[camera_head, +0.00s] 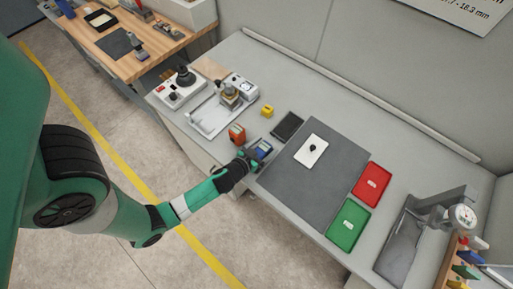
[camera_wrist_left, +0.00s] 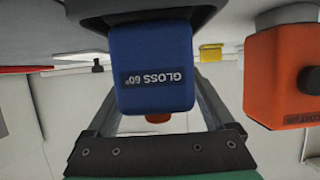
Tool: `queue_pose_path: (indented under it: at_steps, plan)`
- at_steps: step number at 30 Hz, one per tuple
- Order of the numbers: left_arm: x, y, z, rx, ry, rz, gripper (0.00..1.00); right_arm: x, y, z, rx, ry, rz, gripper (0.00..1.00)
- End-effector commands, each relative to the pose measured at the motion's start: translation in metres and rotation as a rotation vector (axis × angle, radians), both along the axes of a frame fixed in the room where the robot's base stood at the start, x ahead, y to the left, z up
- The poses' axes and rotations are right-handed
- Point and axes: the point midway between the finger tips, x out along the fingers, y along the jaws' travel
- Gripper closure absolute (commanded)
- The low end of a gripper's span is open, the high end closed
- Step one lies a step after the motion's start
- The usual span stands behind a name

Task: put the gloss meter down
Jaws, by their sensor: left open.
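The gloss meter (camera_wrist_left: 150,65) is a blue box labelled "GLOSS 60°". In the head view the blue gloss meter (camera_head: 264,146) is at the front edge of the grey bench, just left of the dark grey mat. My left gripper (camera_head: 249,158) is right at it, reaching in from the front. In the wrist view the fingers of my left gripper (camera_wrist_left: 155,115) stand on both sides of the meter and are apart. Whether they touch its sides I cannot tell. My right gripper is not in view.
An orange device (camera_head: 237,134) stands close left of the meter; it also shows in the wrist view (camera_wrist_left: 285,75). A small yellow block (camera_head: 267,111) and a dark pad (camera_head: 287,126) lie behind. The grey mat (camera_head: 300,190) holds a white panel. Red (camera_head: 372,184) and green (camera_head: 348,224) trays lie right.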

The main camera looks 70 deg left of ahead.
Motion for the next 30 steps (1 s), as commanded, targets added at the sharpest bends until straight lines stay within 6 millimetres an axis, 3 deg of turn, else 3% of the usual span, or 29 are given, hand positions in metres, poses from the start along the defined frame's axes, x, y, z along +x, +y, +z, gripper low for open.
queue_pose_path:
  at_steps: [15, 30]
  plan:
    - [-0.081, -0.057, 0.036, -0.001, 0.003, -0.007, 0.13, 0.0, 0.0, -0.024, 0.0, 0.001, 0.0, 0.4]
    - [-0.089, -0.061, 0.044, -0.001, 0.001, 0.0, 0.13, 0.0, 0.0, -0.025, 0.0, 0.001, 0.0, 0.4]
